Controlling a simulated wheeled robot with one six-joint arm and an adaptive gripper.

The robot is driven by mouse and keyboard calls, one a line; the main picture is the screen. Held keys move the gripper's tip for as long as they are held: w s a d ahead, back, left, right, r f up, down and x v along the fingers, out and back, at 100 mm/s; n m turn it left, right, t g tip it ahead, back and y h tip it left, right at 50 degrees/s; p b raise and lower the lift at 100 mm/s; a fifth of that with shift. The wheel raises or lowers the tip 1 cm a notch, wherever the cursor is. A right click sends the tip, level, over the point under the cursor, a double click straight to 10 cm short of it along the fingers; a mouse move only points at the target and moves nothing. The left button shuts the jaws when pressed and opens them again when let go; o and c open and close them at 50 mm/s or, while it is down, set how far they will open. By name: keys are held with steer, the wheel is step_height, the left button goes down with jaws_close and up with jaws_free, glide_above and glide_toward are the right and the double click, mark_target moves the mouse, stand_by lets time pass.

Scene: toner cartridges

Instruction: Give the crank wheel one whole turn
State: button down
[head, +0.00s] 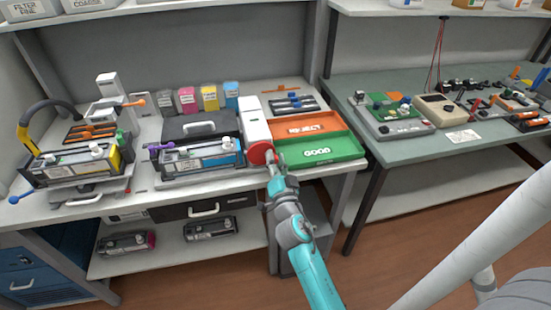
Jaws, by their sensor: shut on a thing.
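The crank wheel (257,153) is a red disc on the front of an upright white box-shaped unit (254,122), near the middle of the bench. My arm reaches up from the lower right, and my gripper (271,160) is at the right side of the wheel. My gripper is shut on the crank wheel, seemingly at its handle. The handle and fingertips are too small and too covered to make out.
An orange REJECT tray (303,120) and a green GOOD tray (342,148) lie right of the unit. Left of it, a cartridge (205,160) sits in a fixture before a black case (180,126). Another bench (400,152) stands at right, past a gap.

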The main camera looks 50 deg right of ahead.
steer(key=m, duration=0.2)
steer(key=m+g+h, duration=0.1)
steer(key=m, duration=0.2)
steer(key=w+a+f+m, duration=0.1)
steer(key=m, duration=0.2)
steer(key=shift+g, duration=0.3)
steer(key=shift+m, duration=0.3)
steer(key=shift+s, duration=0.1)
steer(key=c, duration=1.1)
jaws_free()
steer(key=shift+o, duration=0.7)
steer(key=shift+f, duration=0.15)
steer(key=shift+s+f, duration=0.1)
steer(key=v, duration=1.2)
